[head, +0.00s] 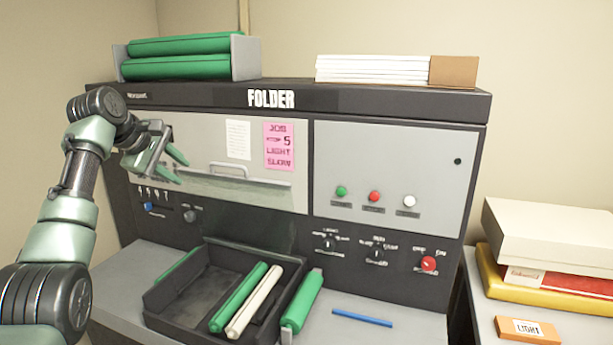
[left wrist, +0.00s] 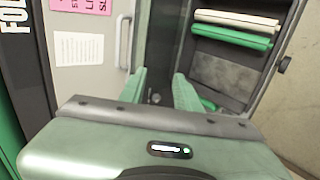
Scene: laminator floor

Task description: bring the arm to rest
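My left arm comes in from the left in the head view. My left gripper (head: 178,167) is raised in front of the upper left panel of the folder machine (head: 400,170). Its two green fingers are apart with nothing between them. In the left wrist view the fingers (left wrist: 160,90) are also spread and empty, with the machine front behind them. My right gripper is in neither view.
A black tray (head: 160,318) with green and cream rollers stands on the ledge below. A blue stick (head: 362,317) lies to its right. Green rolls (head: 180,66) and white stacks (head: 372,70) sit on top. Boxes (head: 550,235) and an orange carton (head: 527,329) stand at right.

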